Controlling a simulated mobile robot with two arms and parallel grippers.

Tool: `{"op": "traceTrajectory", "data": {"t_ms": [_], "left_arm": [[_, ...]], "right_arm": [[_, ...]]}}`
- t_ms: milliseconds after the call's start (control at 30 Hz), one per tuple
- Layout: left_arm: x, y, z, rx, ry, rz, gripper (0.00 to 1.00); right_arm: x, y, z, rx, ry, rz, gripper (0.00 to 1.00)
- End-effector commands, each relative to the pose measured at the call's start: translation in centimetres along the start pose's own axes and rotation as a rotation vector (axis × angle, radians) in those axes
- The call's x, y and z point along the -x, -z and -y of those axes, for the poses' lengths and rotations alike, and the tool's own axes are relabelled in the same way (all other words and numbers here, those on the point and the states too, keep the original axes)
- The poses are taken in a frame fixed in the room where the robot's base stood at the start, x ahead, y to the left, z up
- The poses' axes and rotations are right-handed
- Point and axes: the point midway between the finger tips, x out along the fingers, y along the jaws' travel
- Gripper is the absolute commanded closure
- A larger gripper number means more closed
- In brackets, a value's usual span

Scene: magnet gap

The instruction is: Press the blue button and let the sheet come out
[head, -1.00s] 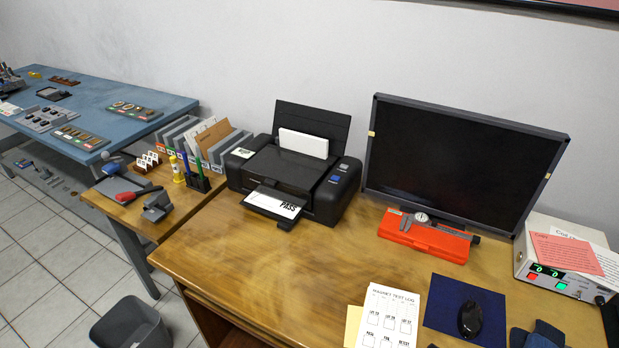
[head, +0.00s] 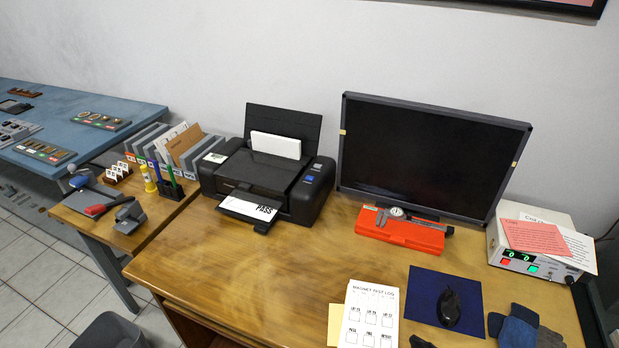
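The black printer (head: 226,172) stands at the back left of the wooden desk. Its blue button (head: 310,178) is on the top right of the casing, beside a small light panel. A white sheet (head: 240,207) printed "PASS" lies on the front output tray, partly out of the printer. A stack of blank white paper (head: 275,146) stands in the rear feed.
A monitor (head: 430,155), an orange case (head: 400,231) with a caliper and a white control box (head: 515,264) are right of the printer. A notepad (head: 369,312), mouse (head: 449,306) and gloves (head: 520,328) lie in front. The desk before the printer (head: 230,265) is clear.

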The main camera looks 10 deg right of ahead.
Motion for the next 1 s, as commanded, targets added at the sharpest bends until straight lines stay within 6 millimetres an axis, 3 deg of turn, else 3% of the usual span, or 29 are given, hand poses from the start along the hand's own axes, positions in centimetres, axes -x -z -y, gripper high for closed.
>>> {"op": "traceTrajectory", "data": {"t_ms": [33, 267, 1000], "left_arm": [[0.0, -0.04, 0.05, 0.0, 0.001, 0.001, 0.0], [0.0, -0.06, 0.06, 0.001, 0.001, 0.001, 0.0], [0.0, -0.07, 0.07, 0.001, 0.001, 0.001, 0.0]], "right_arm": [[0.0, -0.01, 0.03, 0.0, 0.0, 0.0, 0.66], [0.0, 0.0, 0.08, 0.001, 0.001, 0.0, 1.0], [0.0, 0.08, 0.27, 0.001, 0.004, -0.001, 1.0]]}}
